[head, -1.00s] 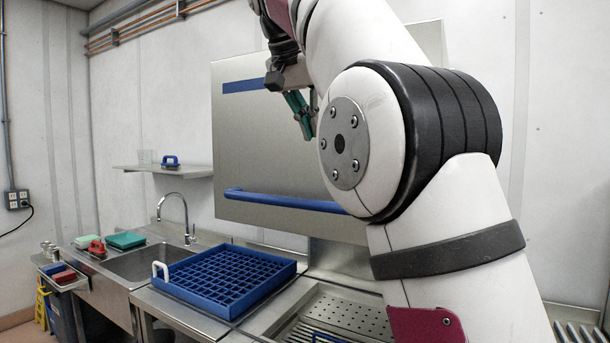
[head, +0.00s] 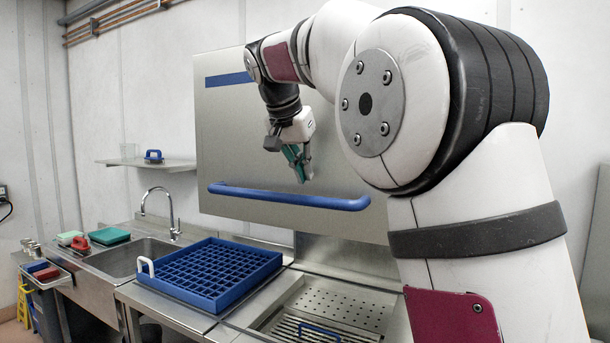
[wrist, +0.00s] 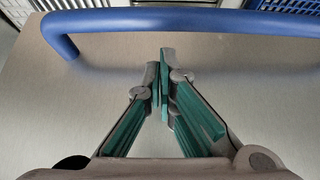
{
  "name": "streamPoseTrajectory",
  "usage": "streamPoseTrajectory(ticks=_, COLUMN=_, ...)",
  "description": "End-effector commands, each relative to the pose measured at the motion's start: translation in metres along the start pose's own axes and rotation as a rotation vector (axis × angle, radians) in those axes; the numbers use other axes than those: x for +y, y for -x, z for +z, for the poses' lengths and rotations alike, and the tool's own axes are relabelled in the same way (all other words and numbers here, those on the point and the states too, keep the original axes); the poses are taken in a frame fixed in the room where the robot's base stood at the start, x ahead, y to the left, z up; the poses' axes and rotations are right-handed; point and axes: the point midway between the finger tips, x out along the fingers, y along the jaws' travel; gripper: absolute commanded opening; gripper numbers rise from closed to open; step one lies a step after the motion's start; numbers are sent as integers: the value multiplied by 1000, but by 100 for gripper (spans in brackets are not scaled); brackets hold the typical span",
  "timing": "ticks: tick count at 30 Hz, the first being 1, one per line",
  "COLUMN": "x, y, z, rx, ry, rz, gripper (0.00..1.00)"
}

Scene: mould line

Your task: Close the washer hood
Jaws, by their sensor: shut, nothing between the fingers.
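The washer hood (head: 235,135) is a large steel panel, raised above the washer bed, with a blue stripe near its top. Its blue bar handle (head: 285,197) runs along the lower edge. My gripper (head: 302,178) is shut and empty, with green finger pads, pointing down in front of the panel just above the handle. In the wrist view the shut fingertips (wrist: 164,60) are short of the handle (wrist: 190,20), which crosses the top of the picture, and do not touch it. The handle's right end is close to my arm in the head view.
A blue dish rack (head: 205,275) sits on the counter left of the washer bed (head: 335,310), under the hood. A sink with a tap (head: 172,215) is farther left. A wall shelf (head: 150,163) holds a blue-handled item. My arm hides the right side.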

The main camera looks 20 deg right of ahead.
Motion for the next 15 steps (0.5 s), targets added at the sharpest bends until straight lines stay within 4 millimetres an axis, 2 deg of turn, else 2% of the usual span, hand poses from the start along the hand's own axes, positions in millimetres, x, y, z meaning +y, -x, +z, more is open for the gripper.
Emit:
streamPoseTrajectory(ticks=6, x=0, y=-10, z=11, rx=-1, ry=1, rz=1, gripper=0)
streamPoseTrajectory(ticks=15, x=0, y=-13, z=12, rx=0, ry=0, rz=0, gripper=0)
